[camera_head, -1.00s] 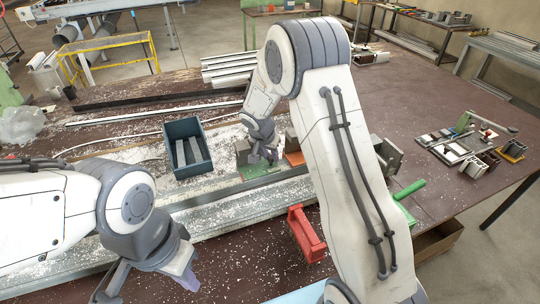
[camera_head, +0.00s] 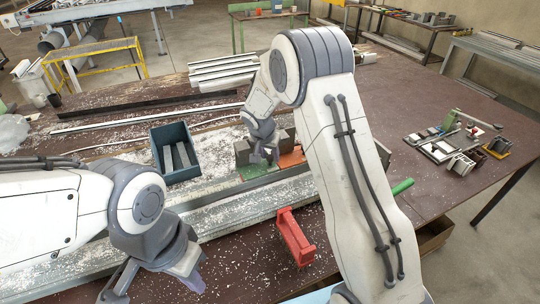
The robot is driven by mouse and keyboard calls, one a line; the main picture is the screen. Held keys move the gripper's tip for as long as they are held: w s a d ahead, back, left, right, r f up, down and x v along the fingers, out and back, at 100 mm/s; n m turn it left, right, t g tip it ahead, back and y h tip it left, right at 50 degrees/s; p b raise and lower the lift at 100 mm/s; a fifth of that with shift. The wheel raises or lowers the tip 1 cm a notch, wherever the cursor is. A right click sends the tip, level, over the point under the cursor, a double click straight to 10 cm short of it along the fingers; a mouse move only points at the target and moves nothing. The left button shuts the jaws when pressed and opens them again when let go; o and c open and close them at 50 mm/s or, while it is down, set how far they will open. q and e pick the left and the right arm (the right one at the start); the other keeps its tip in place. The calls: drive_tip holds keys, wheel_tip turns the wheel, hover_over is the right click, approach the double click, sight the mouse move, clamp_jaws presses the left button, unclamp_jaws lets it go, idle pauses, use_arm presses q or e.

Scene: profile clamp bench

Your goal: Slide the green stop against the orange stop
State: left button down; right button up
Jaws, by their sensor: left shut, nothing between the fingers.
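The green stop (camera_head: 259,171) has a flat green base with a grey block on it, and sits on the pale metal profile near the middle of the head view. The orange stop (camera_head: 291,158) is just to its right, also with a grey block, partly hidden by my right arm. The two bases look very close; I cannot tell whether they touch. My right gripper (camera_head: 264,157) points down at the green stop, in front of its grey block. Its fingertips are too small and covered to read. My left gripper (camera_head: 152,288) is shut and empty at the lower left, away from both stops.
A dark blue box (camera_head: 155,150) with grey bars stands behind the profile, left of the stops. A red clamp-like part (camera_head: 295,237) lies in front. A green handle (camera_head: 402,187) shows right of my arm. Small fixtures (camera_head: 460,140) lie at the right.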

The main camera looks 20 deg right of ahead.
drive_tip(key=b+v, duration=0.2)
drive_tip(key=v, duration=0.8)
drive_tip(key=shift+r, duration=0.25)
drive_tip(key=shift+a, duration=0.15)
drive_tip(key=s+a+r+n+g+y, duration=0.1)
drive_tip(key=s+a+n, duration=0.4)
drive_tip(key=s, duration=0.4)
drive_tip(key=s+a+r+n+g+y, duration=0.1)
drive_tip(key=s+a+n, duration=0.2)
drive_tip(key=s+a, duration=0.5)
drive_tip(key=s+f+n+g+y, duration=0.1)
drive_tip(key=s+n, duration=0.6)
drive_tip(key=s, duration=1.1)
drive_tip(key=shift+s+d+f+g+y, duration=0.25)
drive_tip(key=shift+f+g+y, duration=0.05)
drive_tip(key=shift+f+y, duration=0.15)
